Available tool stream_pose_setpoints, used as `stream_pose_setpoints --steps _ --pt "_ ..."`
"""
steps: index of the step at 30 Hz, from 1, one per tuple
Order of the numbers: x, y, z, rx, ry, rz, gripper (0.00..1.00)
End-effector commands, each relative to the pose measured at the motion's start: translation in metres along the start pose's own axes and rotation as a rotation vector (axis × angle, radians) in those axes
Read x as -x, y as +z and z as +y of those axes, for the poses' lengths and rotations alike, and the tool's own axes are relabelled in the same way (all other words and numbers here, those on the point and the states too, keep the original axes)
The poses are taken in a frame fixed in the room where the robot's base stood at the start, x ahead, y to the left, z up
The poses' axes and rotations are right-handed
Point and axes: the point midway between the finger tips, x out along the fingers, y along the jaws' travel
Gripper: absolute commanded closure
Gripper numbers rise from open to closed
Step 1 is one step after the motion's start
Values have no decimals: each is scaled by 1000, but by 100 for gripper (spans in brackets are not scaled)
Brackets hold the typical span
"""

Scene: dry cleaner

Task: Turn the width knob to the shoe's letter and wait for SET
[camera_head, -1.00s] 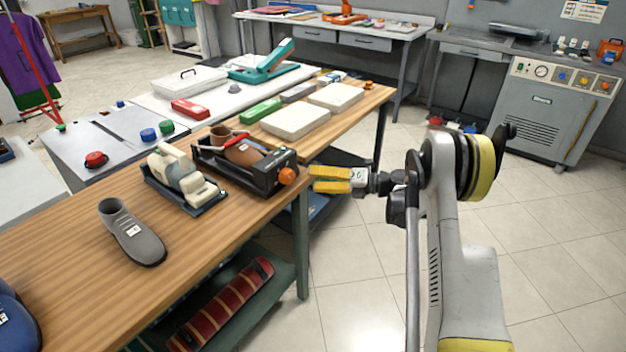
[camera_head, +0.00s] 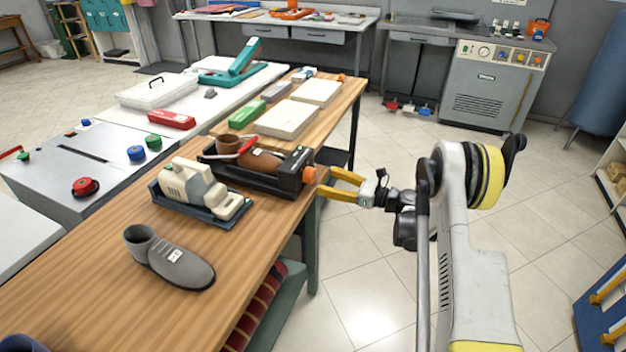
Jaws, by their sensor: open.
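The width knob (camera_head: 309,175) is a small orange knob on the near right end of a black shoe stretcher (camera_head: 291,178) on the wooden bench. A brown shoe (camera_head: 259,162) sits in the stretcher. My gripper (camera_head: 333,183) is open, with its two yellow fingers pointing left toward the knob, very close to it. I cannot tell whether a finger touches it. A grey shoe (camera_head: 183,268) with a white tag (camera_head: 175,255) stands on the bench at the front left. The letter on the tag is too small to read. A small green-lit display shows on the stretcher's end.
A beige machine on a dark tray (camera_head: 202,215) stands left of the stretcher. White slabs (camera_head: 279,119) and a green box (camera_head: 247,114) lie behind it. The bench's right edge runs below the knob. The tiled floor (camera_head: 372,290) right of the bench is open.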

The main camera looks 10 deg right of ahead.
Motion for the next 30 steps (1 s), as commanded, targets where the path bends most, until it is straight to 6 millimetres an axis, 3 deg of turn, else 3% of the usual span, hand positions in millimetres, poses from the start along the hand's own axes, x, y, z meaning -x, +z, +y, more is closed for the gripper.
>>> stream_pose_setpoints --steps 3,9,20,25,30 --pt "-24 -3 1 -1 3 0 34" --pt "-48 -1 0 -1 1 0 34" --pt "-53 1 0 -2 0 0 34" --pt "-53 0 0 -2 0 0 84" --pt "-53 0 0 -2 0 0 88"
